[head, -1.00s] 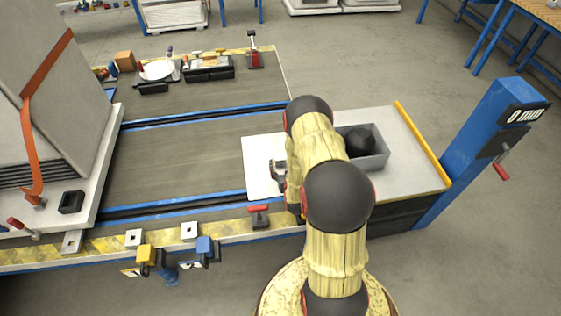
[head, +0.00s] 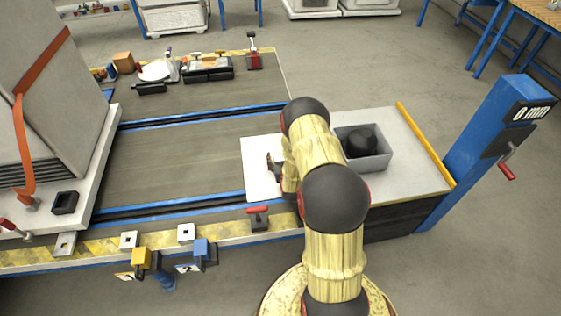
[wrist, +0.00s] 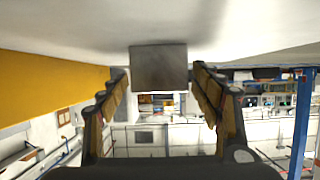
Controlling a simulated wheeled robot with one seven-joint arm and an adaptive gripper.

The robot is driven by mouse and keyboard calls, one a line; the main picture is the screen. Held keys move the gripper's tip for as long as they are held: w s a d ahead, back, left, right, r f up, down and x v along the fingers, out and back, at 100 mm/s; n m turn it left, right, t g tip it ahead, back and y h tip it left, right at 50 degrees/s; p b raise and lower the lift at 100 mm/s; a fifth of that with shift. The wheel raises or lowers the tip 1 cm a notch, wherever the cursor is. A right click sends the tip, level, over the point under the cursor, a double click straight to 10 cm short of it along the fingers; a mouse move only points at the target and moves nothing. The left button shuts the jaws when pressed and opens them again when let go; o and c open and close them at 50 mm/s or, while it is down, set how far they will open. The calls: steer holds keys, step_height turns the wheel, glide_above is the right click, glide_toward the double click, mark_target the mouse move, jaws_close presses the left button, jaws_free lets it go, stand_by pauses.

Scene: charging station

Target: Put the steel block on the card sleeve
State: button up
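The steel block (wrist: 158,68) is a dark grey box against the white surface (wrist: 60,25) that fills the top of the wrist view. My gripper (wrist: 159,85) is open, with one finger to each side of the block and a gap on both sides. In the head view my gripper (head: 271,162) is low over a white panel (head: 258,185), and the block cannot be made out there. I cannot tell which thing is the card sleeve.
A blue post (head: 487,145) reading "0 mm" rises at the right. A large strapped crate (head: 50,95) stands at the left. The grey deck (head: 170,160) between is clear.

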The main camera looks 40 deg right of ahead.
steer(key=c, duration=1.5)
jaws_close()
steer(key=shift+r, duration=0.2)
